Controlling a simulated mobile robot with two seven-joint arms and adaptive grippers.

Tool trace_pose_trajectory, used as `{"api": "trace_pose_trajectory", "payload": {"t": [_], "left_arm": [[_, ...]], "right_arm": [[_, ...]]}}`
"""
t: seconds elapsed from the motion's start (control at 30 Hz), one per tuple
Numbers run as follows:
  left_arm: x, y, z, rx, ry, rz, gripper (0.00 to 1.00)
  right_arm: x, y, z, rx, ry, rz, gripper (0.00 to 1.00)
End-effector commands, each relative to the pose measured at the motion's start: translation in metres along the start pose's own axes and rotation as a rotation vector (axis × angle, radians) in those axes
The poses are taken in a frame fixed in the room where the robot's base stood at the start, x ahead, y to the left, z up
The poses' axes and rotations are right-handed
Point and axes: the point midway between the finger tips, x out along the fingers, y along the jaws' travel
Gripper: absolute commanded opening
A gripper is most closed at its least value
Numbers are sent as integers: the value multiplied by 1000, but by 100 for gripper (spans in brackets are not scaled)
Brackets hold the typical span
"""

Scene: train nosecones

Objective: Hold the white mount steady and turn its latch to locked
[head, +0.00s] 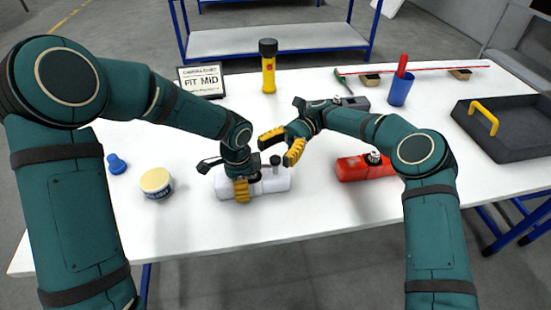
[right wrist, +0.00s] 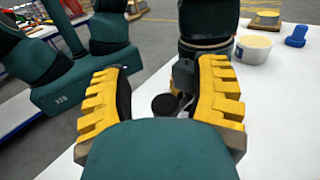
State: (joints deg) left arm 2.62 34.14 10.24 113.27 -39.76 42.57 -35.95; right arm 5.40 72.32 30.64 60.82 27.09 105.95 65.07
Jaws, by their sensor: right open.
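The white mount (head: 270,182) lies on the table in front of me, with a dark round cap and a black knob-like latch (head: 275,160) on top. My left gripper (head: 241,188) comes down over the mount's left part, a yellow finger against its front face; its other finger is hidden. My right gripper (head: 274,151) is open and empty, just above and behind the latch. In the right wrist view the latch (right wrist: 165,104) shows between the spread yellow fingers (right wrist: 165,75), apart from both. I cannot read the latch's lock position.
A red mount (head: 353,168) lies to the right, near my right forearm. A cream-lidded jar (head: 156,183) and a blue knobbed piece (head: 116,164) stand left. Behind are a sign (head: 201,81), a yellow flashlight (head: 268,70), a blue cup (head: 400,91) and a dark tray (head: 510,145).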

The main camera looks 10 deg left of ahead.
Motion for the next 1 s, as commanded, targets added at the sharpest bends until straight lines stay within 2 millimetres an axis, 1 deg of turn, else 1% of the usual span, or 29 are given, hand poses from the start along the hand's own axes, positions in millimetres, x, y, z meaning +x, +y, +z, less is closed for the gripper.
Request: {"api": "trace_pose_trajectory", "payload": {"t": [0.03,0.2,0.3,0.4,0.53,0.8,0.9,1.0], "left_arm": [[0,0,0,0,1,-1,36],[0,0,0,0,1,-1,36],[0,0,0,0,1,-1,36],[0,0,0,0,1,-1,36],[0,0,0,0,1,-1,36],[0,0,0,0,1,-1,36],[0,0,0,0,1,-1,36],[0,0,0,0,1,-1,36]], "right_arm": [[0,0,12,-2,2,1,61],[0,0,41,-2,1,1,61],[0,0,54,-1,1,0,61],[0,0,61,-1,0,0,61],[0,0,65,0,-1,0,61],[0,0,65,1,1,0,61],[3,-3,63,15,23,-4,61],[10,-10,56,51,80,-22,61]]}}
